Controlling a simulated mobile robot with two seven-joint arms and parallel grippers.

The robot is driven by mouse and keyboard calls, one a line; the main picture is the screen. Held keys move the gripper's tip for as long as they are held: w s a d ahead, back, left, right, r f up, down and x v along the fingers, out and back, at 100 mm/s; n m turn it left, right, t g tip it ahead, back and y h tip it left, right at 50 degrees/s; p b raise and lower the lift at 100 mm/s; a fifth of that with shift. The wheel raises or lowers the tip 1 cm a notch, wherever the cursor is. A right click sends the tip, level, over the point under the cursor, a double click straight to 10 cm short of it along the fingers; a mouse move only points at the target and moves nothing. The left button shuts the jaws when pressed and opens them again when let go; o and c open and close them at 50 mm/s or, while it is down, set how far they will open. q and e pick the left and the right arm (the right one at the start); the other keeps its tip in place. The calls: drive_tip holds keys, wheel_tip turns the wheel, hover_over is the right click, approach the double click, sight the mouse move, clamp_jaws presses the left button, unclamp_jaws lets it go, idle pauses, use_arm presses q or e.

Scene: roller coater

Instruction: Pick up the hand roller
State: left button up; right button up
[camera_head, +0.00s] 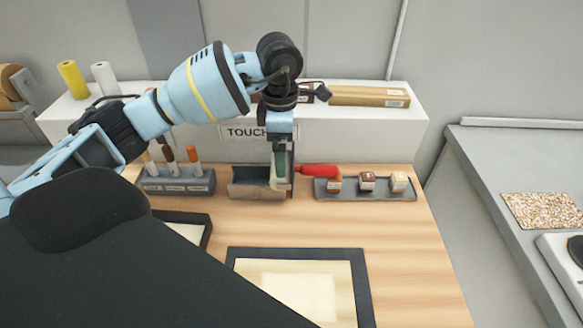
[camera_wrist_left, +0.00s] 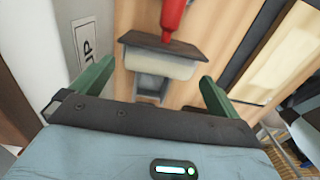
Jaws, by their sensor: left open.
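The hand roller has a red handle (camera_head: 318,170) that points right in the head view. The handle also shows at the top of the left wrist view (camera_wrist_left: 172,14), with a cream head (camera_wrist_left: 160,64) and a dark strip below it. The roller lies at a grey holder (camera_head: 246,190) on the wooden table. My left gripper (camera_head: 281,182) points down over the roller's head and partly hides it. In the wrist view its green fingers (camera_wrist_left: 157,72) are open, one on each side of the head, with gaps visible. I cannot tell its exact height. My right gripper is not in view.
A rack with upright tools (camera_head: 178,182) stands left of the holder, and a tray with several small blocks (camera_head: 366,196) stands right. A dark-framed panel (camera_head: 364,290) lies in front. A white shelf (camera_head: 400,122) with rolls and a long box (camera_head: 370,97) runs behind.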

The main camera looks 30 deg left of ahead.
use_arm(q)
drive_tip(key=shift+s+f+p, duration=0.1)
drive_tip(key=shift+f+p, duration=0.2)
drive_tip(key=shift+f, duration=2.3)
drive_tip(key=c, duration=0.9)
drive_tip(key=shift+r, duration=0.1)
drive_tip(key=shift+r, duration=0.5)
wheel_tip(320, 180, up, 2)
drive_tip(key=shift+r, duration=0.15)
drive_tip(key=s+d, duration=0.1)
drive_tip(key=s, duration=0.4)
drive_tip(key=s+d+r, duration=0.1)
drive_tip(key=s, duration=0.4)
drive_tip(key=s+d, duration=0.1)
drive_tip(key=s, duration=0.4)
drive_tip(key=shift+s+r+b, duration=0.3)
drive_tip(key=shift+s, duration=0.05)
